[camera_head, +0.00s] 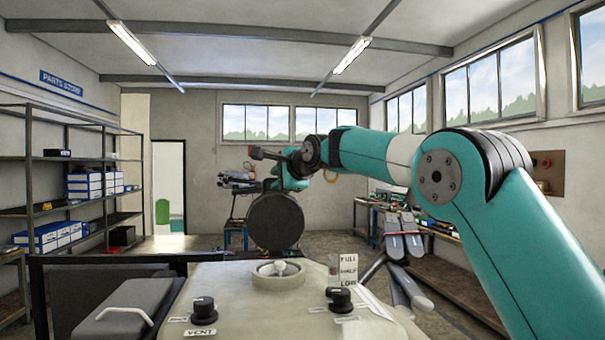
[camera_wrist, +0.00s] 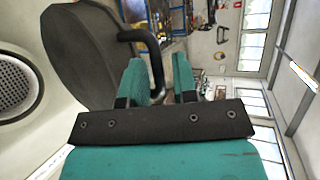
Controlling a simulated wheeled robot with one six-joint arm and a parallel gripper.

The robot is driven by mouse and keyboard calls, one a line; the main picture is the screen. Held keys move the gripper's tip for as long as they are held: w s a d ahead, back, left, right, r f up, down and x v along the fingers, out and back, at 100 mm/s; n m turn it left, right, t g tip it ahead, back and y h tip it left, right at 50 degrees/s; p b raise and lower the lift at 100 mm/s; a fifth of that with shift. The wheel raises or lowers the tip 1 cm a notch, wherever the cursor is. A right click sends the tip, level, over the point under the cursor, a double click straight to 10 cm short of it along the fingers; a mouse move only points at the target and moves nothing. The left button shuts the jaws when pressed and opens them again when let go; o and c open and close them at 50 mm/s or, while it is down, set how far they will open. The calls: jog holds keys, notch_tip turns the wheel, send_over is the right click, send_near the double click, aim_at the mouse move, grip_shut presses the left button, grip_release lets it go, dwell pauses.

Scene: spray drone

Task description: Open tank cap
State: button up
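The tank cap (camera_head: 275,222) is a large dark disc. It stands upright, swung up behind the pale round tank opening (camera_head: 278,275) on the drone's top. In the wrist view the cap (camera_wrist: 75,50) is at upper left, with a black bent handle (camera_wrist: 138,35) reaching down near my fingers. A round mesh strainer (camera_wrist: 14,85) shows at the left edge. In the head view the fingertips are hidden behind the cap.
Two black knobs (camera_head: 341,300) (camera_head: 204,310), one by a VENT label, and a level sign (camera_head: 347,270) stand on the pale top. A dark case (camera_head: 115,312) is at lower left. Shelving (camera_head: 65,180) lines the left wall; a bench (camera_head: 465,280) is on the right.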

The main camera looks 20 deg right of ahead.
jog(key=b+v, duration=0.6)
jog(key=v, duration=0.8)
jog(key=shift+d, duration=0.4)
